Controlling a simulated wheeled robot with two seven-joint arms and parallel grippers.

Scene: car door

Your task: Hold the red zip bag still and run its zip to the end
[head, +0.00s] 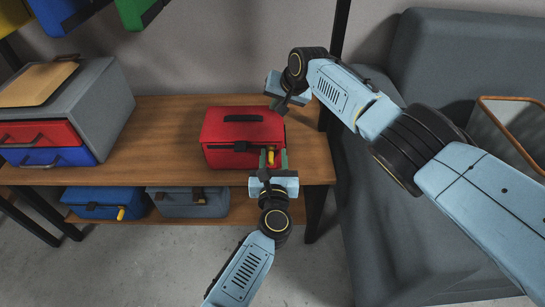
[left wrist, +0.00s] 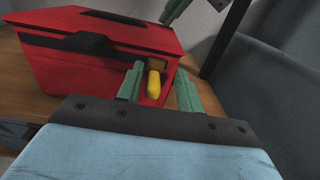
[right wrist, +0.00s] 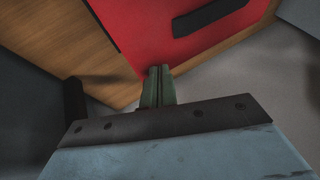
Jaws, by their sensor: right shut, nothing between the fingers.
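The red zip bag (head: 222,128) stands on the wooden bench, a black handle (head: 243,118) on its top and a dark band along its front. A yellow zip pull (head: 270,157) hangs at the front right; it also shows in the left wrist view (left wrist: 153,86). My left gripper (head: 273,158) is open, its fingers either side of the pull, which lies closer to the left-hand finger in the left wrist view. My right gripper (head: 283,106) is shut and empty by the bag's back right corner; in the right wrist view its fingertips (right wrist: 158,72) overlap the bag's edge. Contact is unclear.
The wooden bench (head: 165,125) has free room left of the bag. A grey drawer box (head: 85,90) stands at its left end. Blue (head: 105,200) and grey bags (head: 190,203) lie on the lower shelf. A dark post (head: 340,30) and grey sofa (head: 440,60) are right.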

